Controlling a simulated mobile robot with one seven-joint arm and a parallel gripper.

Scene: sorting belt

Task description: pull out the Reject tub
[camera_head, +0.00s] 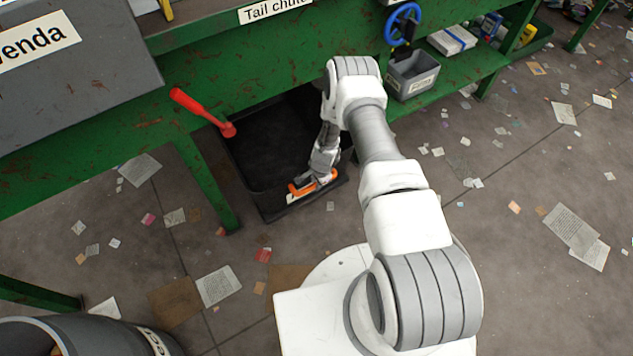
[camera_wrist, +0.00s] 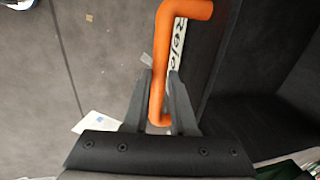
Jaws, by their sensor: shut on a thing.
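The Reject tub (camera_head: 262,203) is a dark, open-topped tub low under the green bench, its near end sticking out at the front. Its orange handle (camera_head: 301,187) is on the near wall, beside a white label. In the wrist view the orange handle (camera_wrist: 162,60) lies between my two dark fingers, and the label (camera_wrist: 179,45) reads partly "Rejec". My gripper (camera_wrist: 161,88) is shut on this handle. In the head view my gripper (camera_head: 326,172) and forearm cover the tub's right side. The tub's inside looks dark, and its contents cannot be made out.
A red lever (camera_head: 200,110) slants over the tub's left side. The green bench (camera_head: 190,62) runs above it, with a leg (camera_head: 210,190) at left. A grey bin (camera_head: 413,80) sits on the shelf at right. Paper scraps litter the open floor. A round bin (camera_head: 90,338) stands lower left.

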